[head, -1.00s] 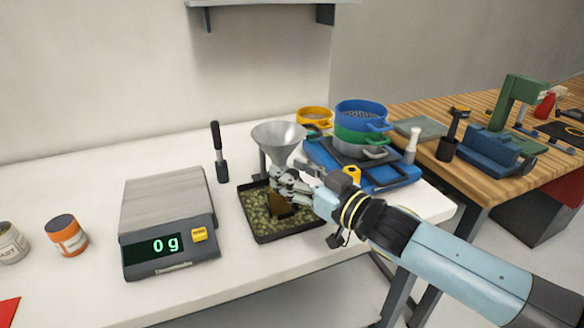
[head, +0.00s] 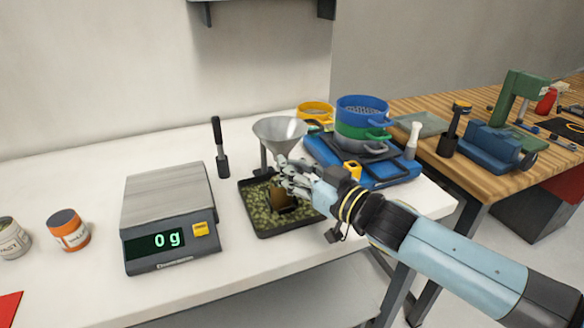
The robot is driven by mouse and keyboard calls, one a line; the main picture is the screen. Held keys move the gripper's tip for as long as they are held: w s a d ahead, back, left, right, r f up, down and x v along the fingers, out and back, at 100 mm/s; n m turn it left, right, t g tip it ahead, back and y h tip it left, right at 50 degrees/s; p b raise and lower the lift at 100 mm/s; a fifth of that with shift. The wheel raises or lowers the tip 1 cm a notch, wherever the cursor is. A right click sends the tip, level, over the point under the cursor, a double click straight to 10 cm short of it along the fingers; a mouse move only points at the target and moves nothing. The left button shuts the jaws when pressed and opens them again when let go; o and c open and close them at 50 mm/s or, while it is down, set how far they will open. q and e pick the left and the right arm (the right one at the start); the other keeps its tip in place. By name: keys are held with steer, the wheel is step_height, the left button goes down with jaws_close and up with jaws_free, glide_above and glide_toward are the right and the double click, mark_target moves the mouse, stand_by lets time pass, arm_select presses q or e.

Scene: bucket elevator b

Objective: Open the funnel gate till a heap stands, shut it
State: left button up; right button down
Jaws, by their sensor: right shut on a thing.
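The grey metal funnel (head: 280,133) stands on a dark stand over a black tray (head: 262,234) of green-brown pellets (head: 258,208). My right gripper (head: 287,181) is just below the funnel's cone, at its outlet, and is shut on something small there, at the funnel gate. Its fingers hide the gate, so I cannot see how far the gate is open. A brown shape (head: 284,200) shows below the fingers, over the tray; I cannot tell whether it is a heap or a solid part. My left gripper is not in view.
A scale (head: 170,248) reading 0 g stands left of the tray, with an orange jar (head: 68,230) farther left. A black-handled tool (head: 220,148) stands behind. Stacked sieves (head: 362,112) and a blue case (head: 400,178) crowd the right. The bench's back left is clear.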

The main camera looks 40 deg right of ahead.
steer(key=shift+f, duration=0.1)
steer(key=shift+s+p, duration=0.15)
steer(key=shift+p, duration=0.3)
steer(key=shift+f, duration=0.15)
steer(key=c, duration=1.9)
jaws_free()
steer(key=o, duration=0.5)
steer(key=shift+s+d, duration=0.1)
steer(key=shift+s, duration=0.3)
steer(key=shift+c, duration=0.2)
steer(key=shift+o, duration=1.1)
steer(key=shift+r, duration=0.2)
steer(key=shift+o, duration=0.7)
steer(key=shift+w, duration=0.2)
steer(key=s+d, duration=0.1)
steer(key=s, duration=1.1)
steer(key=shift+d, duration=0.35)
